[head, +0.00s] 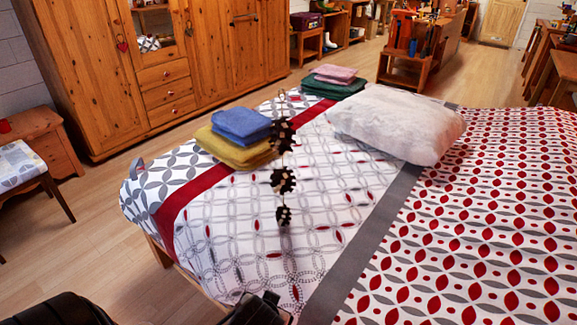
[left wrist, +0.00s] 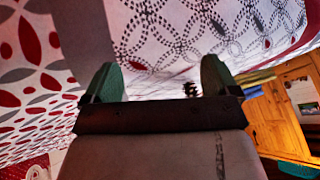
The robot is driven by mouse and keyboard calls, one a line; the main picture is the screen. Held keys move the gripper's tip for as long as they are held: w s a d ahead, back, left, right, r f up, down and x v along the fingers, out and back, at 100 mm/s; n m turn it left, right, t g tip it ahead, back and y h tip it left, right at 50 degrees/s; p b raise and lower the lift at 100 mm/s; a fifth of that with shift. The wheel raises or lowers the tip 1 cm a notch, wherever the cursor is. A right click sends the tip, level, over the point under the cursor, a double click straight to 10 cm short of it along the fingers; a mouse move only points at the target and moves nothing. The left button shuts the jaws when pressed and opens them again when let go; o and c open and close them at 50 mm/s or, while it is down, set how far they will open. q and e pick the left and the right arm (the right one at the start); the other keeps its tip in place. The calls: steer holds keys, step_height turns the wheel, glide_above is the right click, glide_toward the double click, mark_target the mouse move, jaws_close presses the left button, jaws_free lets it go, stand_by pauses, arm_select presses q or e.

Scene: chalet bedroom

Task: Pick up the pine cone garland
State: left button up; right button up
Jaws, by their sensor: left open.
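The pine cone garland (head: 283,181) is a short string of dark brown cones in the head view. It runs from beside the folded towels towards the front of the patterned bed (head: 250,225). Its thin string is hard to make out. In the left wrist view, a small dark shape that looks like the garland (left wrist: 190,89) shows beyond my left gripper (left wrist: 160,78), between the two fingers and nearer the right one. The gripper's green-tipped fingers are wide apart with nothing between them, and the garland is some distance ahead. My right gripper is not identifiable in view.
Blue towels (head: 241,125) on mustard ones (head: 235,150) lie immediately left of the garland. A white pillow (head: 397,123) is at right, and pink and green towels (head: 334,83) are behind. A wooden wardrobe (head: 170,60) stands beyond the bed. The bed front is mostly clear.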

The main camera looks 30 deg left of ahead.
arm_select(q)
steer(key=w+a+r+n+t+y, duration=0.4)
steer(key=w+r, duration=0.3)
steer(key=w, duration=0.4)
steer(key=n+t+y, duration=0.1)
steer(key=n+y, duration=0.4)
steer(key=y, duration=0.2)
glide_toward(283, 164)
steer(key=x, duration=1)
steer(key=shift+f+p, duration=0.1)
steer(key=shift+p, duration=0.3)
steer(key=shift+w+a, duration=0.1)
steer(key=shift+w, duration=0.05)
steer(key=c, duration=0.9)
steer(key=shift+c, duration=0.6)
arm_select(e)
steer(key=s+f, duration=0.2)
steer(key=f, duration=0.8)
steer(key=s+f+g, duration=0.1)
steer(key=s+f, duration=0.1)
steer(key=f, duration=0.9)
steer(key=shift+s+d, duration=0.25)
steer(key=shift+s, duration=0.15)
